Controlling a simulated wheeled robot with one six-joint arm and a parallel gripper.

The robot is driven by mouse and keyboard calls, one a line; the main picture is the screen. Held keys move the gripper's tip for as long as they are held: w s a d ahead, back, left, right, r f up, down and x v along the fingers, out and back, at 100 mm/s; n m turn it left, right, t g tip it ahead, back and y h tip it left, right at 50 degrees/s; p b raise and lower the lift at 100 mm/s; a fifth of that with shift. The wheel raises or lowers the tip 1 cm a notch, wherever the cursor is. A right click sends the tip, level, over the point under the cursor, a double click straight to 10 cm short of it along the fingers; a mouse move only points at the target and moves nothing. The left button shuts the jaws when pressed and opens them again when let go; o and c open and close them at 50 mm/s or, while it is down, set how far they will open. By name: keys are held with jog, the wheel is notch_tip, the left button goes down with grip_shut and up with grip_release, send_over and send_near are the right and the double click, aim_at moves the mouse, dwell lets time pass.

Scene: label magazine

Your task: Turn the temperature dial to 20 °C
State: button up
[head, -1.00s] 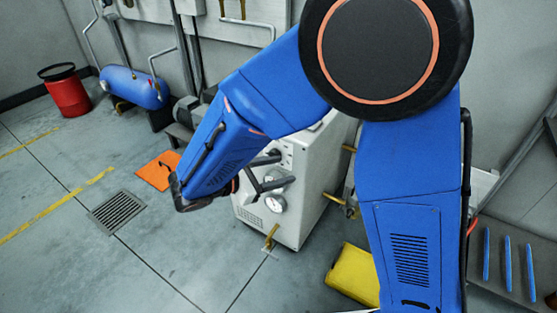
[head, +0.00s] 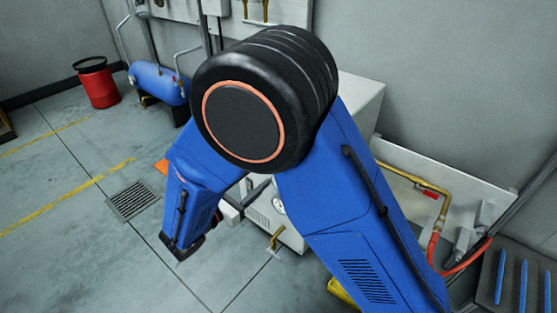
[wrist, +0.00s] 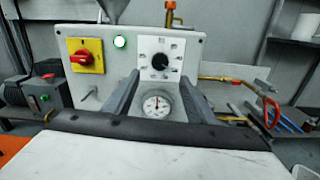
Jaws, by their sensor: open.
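The temperature dial (wrist: 160,62) is a round black knob on a white square scale plate, on the upright front panel of a light grey machine (wrist: 198,50). The scale marks are too small to read, so I cannot tell its setting. My gripper (wrist: 157,85) is open and empty. Its two grey fingers point toward the panel, with the dial in view between and just above the fingertips. They appear apart from the knob. In the head view my arm hides the dial; the machine's casing (head: 361,100) shows behind it.
Left of the dial are a lit green lamp (wrist: 120,41) and a red switch (wrist: 81,58) on a yellow plate. A pressure gauge (wrist: 157,104) sits below the dial. Brass pipework (wrist: 222,79) is at the right. Open floor with a drain grate (head: 133,200) lies at left.

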jog(key=x, duration=1.2)
jog(key=shift+d, duration=0.1)
jog(key=shift+c, duration=0.4)
jog(key=c, duration=1)
